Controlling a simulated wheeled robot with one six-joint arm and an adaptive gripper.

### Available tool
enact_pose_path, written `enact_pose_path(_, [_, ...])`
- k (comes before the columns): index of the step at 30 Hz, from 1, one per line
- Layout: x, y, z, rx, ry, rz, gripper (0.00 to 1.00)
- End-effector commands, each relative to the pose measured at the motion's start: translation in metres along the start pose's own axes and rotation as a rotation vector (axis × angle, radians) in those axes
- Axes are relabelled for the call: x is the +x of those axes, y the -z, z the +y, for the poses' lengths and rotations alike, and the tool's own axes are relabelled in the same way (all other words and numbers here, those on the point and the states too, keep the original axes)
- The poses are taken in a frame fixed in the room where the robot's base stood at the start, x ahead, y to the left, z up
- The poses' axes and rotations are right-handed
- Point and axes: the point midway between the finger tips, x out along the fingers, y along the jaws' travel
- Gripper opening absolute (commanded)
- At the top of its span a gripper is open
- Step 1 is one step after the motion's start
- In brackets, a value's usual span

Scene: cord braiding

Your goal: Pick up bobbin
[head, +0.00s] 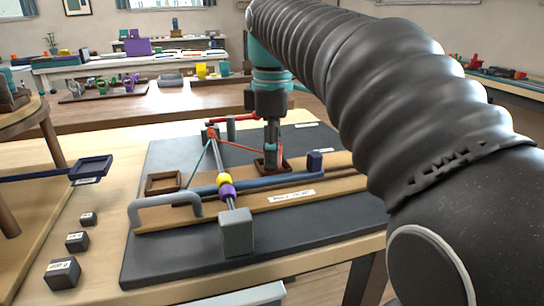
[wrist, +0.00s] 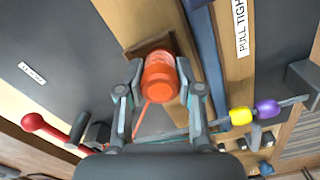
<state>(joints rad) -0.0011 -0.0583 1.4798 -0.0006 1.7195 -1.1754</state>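The orange-red bobbin (wrist: 160,75) stands in a small square wooden holder (wrist: 148,46) in the wrist view, its round end towards the camera. A thin orange cord runs from it towards the lower left. My gripper (wrist: 161,88) has one finger on each side of the bobbin, and both fingers appear to touch it. In the head view my gripper (head: 271,155) reaches down to the wooden holder (head: 285,165) on the board. The bobbin is mostly hidden there by the fingers. I cannot tell whether it is lifted clear of the holder.
A grey rod carries a yellow bead (head: 223,180) and a purple bead (head: 227,192) left of my gripper. A blue rail (head: 255,185) runs in front of the holder. Another wooden holder (head: 163,182) sits at left. Several dark labelled blocks (head: 77,241) stand on the table.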

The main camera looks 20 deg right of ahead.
Motion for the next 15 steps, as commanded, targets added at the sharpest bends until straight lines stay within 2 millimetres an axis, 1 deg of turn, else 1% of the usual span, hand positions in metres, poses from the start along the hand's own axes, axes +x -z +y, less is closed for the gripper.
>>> enact_pose_path(7, [-0.001,0.000,0.000,0.000,0.000,0.000,0.00])
enact_pose_path(10, [-0.004,0.000,0.000,0.000,0.000,0.000,0.00])
enact_pose_path(13, [-0.011,0.000,0.000,0.000,0.000,0.000,0.00])
enact_pose_path(15, [-0.020,0.000,0.001,0.000,-0.002,0.001,0.00])
